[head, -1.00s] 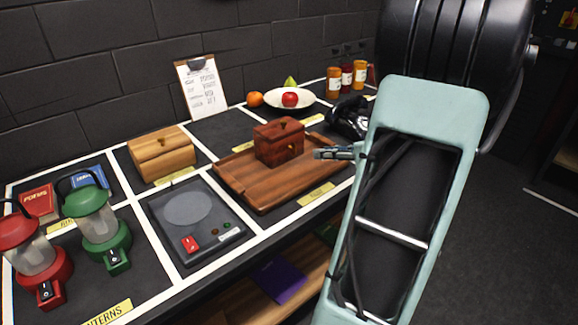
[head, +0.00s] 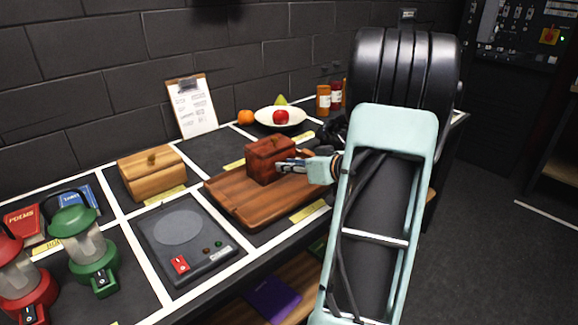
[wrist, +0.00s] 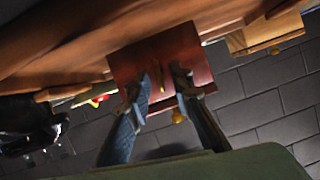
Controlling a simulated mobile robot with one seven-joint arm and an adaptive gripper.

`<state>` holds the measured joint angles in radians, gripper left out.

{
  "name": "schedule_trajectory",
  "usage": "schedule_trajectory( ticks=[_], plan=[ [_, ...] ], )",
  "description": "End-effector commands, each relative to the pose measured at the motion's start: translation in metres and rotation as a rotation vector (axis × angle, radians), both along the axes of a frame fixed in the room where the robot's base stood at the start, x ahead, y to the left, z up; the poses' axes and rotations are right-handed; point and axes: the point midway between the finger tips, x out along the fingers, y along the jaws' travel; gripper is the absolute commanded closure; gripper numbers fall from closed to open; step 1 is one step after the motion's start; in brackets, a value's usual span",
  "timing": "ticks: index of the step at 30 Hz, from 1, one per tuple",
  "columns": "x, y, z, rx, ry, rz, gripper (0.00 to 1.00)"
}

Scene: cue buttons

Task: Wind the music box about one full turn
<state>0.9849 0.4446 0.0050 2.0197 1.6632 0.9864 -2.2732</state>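The music box (head: 264,158) is a small dark red-brown wooden box standing on a wooden tray (head: 240,207). My gripper (head: 281,165) is at the right side of the box, pointing left at it. In the wrist view the picture is tilted and nearly upside down, and the red box (wrist: 188,48) is straight ahead. A thin brass piece, apparently the winding key (wrist: 161,72), stands on its face between my two fingers (wrist: 164,78). The fingers are apart, one on each side of it, with gaps visible. A brass knob (wrist: 179,116) shows at the box's lid side.
A lighter wooden box (head: 150,178), a grey device with a red switch (head: 180,264) and lanterns (head: 92,250) stand to the left. A fruit plate (head: 296,119), a clipboard (head: 192,105) and jars (head: 323,100) are behind. My arm hides the counter's right part.

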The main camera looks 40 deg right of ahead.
Motion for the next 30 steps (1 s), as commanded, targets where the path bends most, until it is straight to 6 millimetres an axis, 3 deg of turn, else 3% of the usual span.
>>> schedule_trajectory(
  ticks=[7, 13, 30],
  plan=[
    [0.0008, 0.0001, -0.0002, 0.0, 0.0, 0.0, 0.8],
    [0.0006, 0.0002, -0.0001, 0.0, 0.0, 0.0, 1.0],
    [0.0006, -0.0012, -0.0037, 0.093, 0.007, -0.001, 1.0]
  ],
)
